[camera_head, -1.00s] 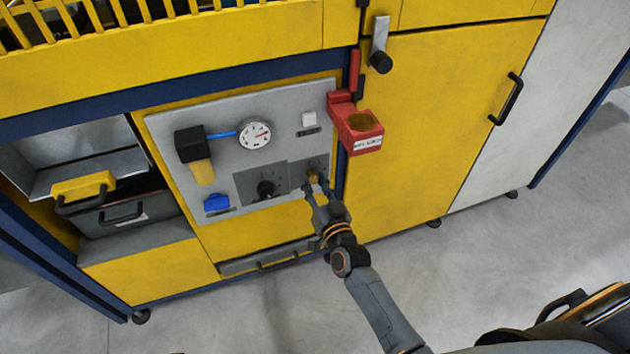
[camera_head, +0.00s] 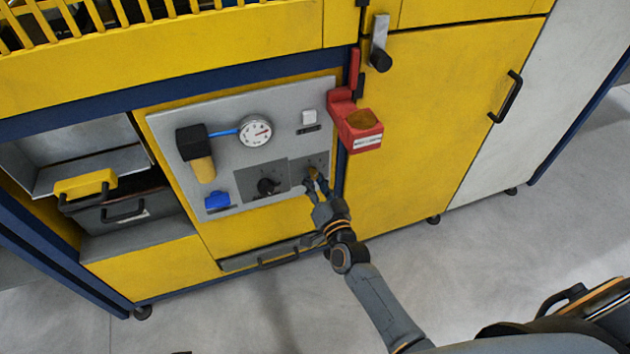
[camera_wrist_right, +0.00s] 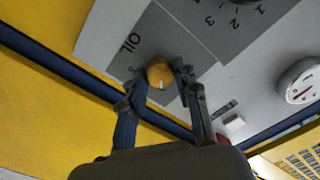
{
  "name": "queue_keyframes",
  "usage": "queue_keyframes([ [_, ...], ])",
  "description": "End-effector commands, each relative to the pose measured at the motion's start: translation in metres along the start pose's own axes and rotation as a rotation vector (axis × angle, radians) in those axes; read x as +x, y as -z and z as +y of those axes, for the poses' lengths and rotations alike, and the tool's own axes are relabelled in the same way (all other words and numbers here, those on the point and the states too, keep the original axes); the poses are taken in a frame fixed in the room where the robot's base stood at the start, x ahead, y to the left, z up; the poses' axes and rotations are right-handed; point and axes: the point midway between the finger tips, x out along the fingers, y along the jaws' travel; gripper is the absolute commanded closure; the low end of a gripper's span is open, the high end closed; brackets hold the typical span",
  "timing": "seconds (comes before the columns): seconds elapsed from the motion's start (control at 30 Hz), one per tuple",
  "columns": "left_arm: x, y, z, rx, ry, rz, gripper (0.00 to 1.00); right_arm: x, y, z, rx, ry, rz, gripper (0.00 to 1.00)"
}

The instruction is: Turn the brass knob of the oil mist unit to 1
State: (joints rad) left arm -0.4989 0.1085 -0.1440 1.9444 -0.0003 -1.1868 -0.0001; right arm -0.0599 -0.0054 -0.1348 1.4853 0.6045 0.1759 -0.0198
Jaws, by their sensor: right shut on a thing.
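The brass knob (camera_head: 314,173) sits on the dark grey plate at the lower right of the grey panel. In the right wrist view the knob (camera_wrist_right: 160,73) is round and yellow, with a small light mark on its lower edge, beside the word OIL. My right gripper (camera_head: 316,180) is shut on the knob; its fingers (camera_wrist_right: 157,84) stand on either side of it in the wrist view. The fingers hide part of the scale around the knob, so I cannot read its setting. My left gripper is not in view.
A black knob (camera_head: 266,187) with a number scale is just left of the brass knob. A red cup holder (camera_head: 358,130) juts out above right. A gauge (camera_head: 255,131), a blue part (camera_head: 217,201) and a white switch (camera_head: 309,117) are also on the panel.

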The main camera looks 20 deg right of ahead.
Motion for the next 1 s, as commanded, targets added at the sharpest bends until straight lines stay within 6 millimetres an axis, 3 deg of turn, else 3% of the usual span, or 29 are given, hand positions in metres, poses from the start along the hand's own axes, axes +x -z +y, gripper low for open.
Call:
queue_keyframes([
  [0.03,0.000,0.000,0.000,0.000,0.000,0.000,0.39,0.000,0.001,0.000,-0.001,0.000,0.003,1.00],
  [0.07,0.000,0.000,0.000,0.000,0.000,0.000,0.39,0.000,0.001,0.000,-0.001,0.000,0.003,0.65],
  [0.17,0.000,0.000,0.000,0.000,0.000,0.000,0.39,0.000,0.001,0.000,-0.001,0.000,0.002,0.46],
  [0.57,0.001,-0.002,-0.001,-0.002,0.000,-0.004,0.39,-0.007,0.000,0.001,-0.001,-0.001,0.000,0.46],
  [1.0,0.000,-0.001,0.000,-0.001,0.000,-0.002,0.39,-0.090,-0.001,0.001,-0.002,-0.001,-0.002,0.46],
])
